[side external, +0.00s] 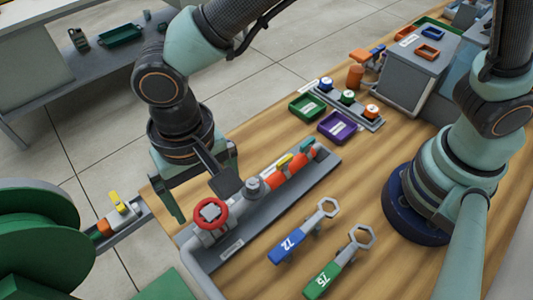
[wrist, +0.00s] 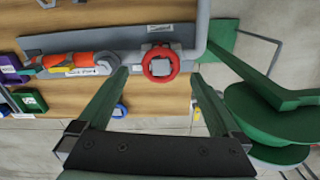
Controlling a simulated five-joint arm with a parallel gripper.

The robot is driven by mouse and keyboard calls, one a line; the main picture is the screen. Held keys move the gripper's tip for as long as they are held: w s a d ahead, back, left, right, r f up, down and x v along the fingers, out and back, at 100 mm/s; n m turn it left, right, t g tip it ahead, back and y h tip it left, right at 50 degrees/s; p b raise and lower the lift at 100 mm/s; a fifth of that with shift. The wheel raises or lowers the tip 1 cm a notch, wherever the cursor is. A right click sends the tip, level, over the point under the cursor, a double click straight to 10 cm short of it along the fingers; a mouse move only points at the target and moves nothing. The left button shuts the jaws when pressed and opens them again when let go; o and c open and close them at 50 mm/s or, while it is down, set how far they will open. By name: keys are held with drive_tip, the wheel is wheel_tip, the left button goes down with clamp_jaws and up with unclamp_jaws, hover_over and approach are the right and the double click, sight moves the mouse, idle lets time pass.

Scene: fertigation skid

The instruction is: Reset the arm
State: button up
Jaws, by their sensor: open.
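My gripper (side external: 207,198) is open and empty, pointing down over the near left end of the pipe assembly. In the wrist view its two green fingers (wrist: 158,76) are spread, with the red valve wheel (wrist: 161,64) showing between and just beyond the tips. The red wheel (side external: 210,213) sits on a grey pipe in the side view. I cannot tell how far the fingertips are above it, and I see no grip on it. My arm comes down from the top of the picture.
The pipe with orange sections (side external: 290,178) lies in a grey tray (side external: 325,165). A blue wrench (side external: 288,243) and a green wrench (side external: 325,280) lie beside it. Green (side external: 307,107) and purple (side external: 339,127) bins stand farther back. A green hose reel (side external: 35,240) is off the table's left edge.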

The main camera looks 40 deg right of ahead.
wheel_tip(320, 180, up, 8)
drive_tip(key=w+d+r+t+y, duration=0.1)
drive_tip(key=w+d+r, duration=0.15)
drive_tip(key=d, duration=0.25)
drive_tip(key=w+d+r, duration=0.1)
drive_tip(key=w+d, duration=0.2)
drive_tip(key=d, duration=0.2)
drive_tip(key=s+d+r+n+t+h, duration=0.1)
drive_tip(key=d+t, duration=0.3)
drive_tip(key=d, duration=2)
drive_tip(key=shift+d+r+n+t, duration=0.15)
drive_tip(key=shift+r+n+t, duration=0.1)
drive_tip(key=shift+n+t, duration=0.05)
